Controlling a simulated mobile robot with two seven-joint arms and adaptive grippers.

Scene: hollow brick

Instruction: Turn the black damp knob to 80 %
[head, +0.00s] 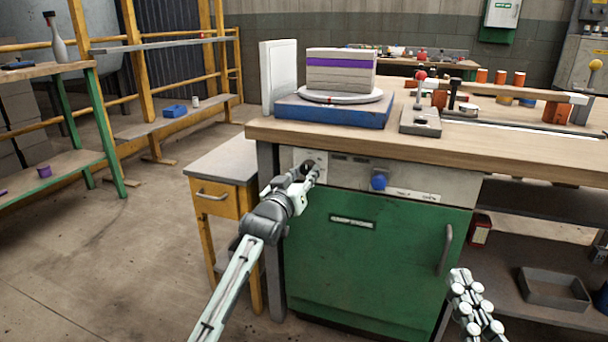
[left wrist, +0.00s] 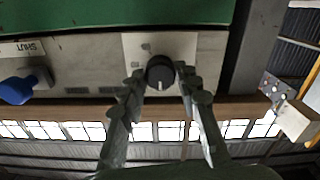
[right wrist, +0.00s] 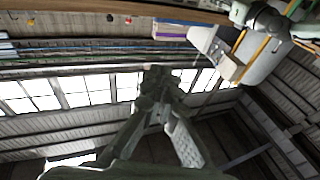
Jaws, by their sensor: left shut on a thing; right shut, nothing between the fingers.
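The black damp knob (left wrist: 160,72) sits on a pale plate on the cabinet's front panel. In the left wrist view it has a white pointer mark, and the picture appears upside down. My left gripper (left wrist: 160,78) is shut on the knob, one finger on each side. In the head view the left gripper (head: 308,172) reaches the panel's left end and mostly hides the knob. Scale marks around the knob are too small to read. My right gripper (head: 462,280) is shut and empty, low in front of the cabinet's right side. It also shows in the right wrist view (right wrist: 157,72).
A blue knob (head: 379,181) is on the same panel, right of the black one. Below is a green door (head: 370,250) with a handle. The workbench top (head: 480,150) overhangs the panel. A yellow drawer unit (head: 222,200) stands close on the left.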

